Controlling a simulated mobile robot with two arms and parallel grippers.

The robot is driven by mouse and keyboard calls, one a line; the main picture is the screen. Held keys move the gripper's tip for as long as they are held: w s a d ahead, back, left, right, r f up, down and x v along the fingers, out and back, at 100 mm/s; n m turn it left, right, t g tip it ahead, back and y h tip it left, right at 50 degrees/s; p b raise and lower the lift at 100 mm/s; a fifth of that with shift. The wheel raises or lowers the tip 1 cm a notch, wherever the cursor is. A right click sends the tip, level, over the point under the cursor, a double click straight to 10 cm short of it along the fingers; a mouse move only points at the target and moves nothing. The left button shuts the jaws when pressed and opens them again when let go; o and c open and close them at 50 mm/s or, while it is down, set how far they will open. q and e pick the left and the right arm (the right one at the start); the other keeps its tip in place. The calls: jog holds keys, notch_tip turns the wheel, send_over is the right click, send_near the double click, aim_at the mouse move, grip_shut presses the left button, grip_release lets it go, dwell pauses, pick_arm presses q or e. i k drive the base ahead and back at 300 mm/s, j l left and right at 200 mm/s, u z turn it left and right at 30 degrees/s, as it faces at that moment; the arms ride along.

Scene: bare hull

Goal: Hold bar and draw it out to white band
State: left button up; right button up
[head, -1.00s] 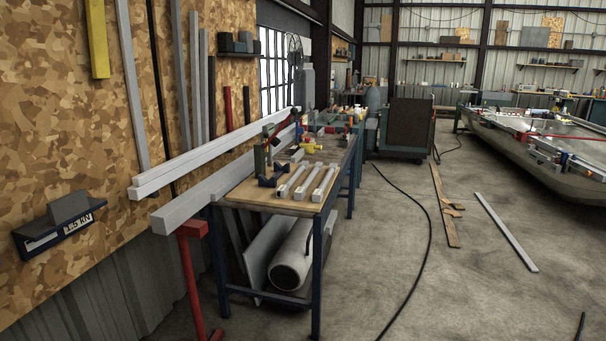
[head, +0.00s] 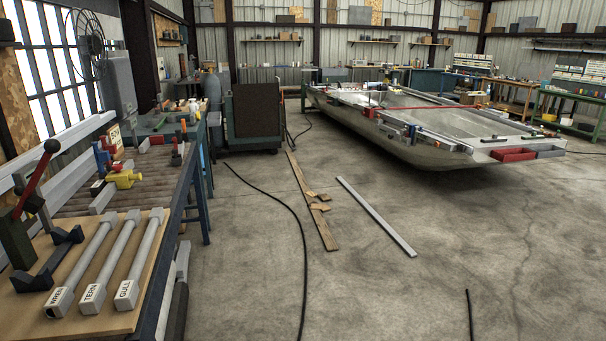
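Three grey bars lie side by side on the wooden top of the bench at the left of the head view. Their near ends carry labels: the WREN bar (head: 82,262), the TERN bar (head: 112,261) and the GULL bar (head: 140,258). I cannot tell which bar the task means, and I make out no white band. Longer pale bars (head: 66,140) run along the wall side behind the bench. Neither of my grippers is in view.
A lever tool with a red handle (head: 36,180) stands left of the bars. A yellow clamp (head: 124,180) sits farther back. A black cable (head: 290,215), wooden planks (head: 312,205) and a grey strip (head: 375,215) lie on the floor.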

aim_at(176, 161)
jog(key=i+l, duration=0.1)
jog(key=i, duration=0.4)
jog(key=i+l, duration=0.1)
jog(key=i, duration=0.45)
jog(key=i+l+u, duration=0.1)
jog(key=i, duration=0.4)
jog(key=i+l, duration=0.15)
jog(key=i, duration=0.4)
jog(key=i+u, duration=0.3)
jog(key=i, duration=0.25)
jog(key=i+u, duration=0.3)
jog(key=i, duration=0.25)
jog(key=i+l+u, duration=0.3)
jog(key=i, duration=0.2)
jog(key=i+l+u, duration=0.3)
jog(key=i, duration=0.2)
jog(key=j, duration=0.1)
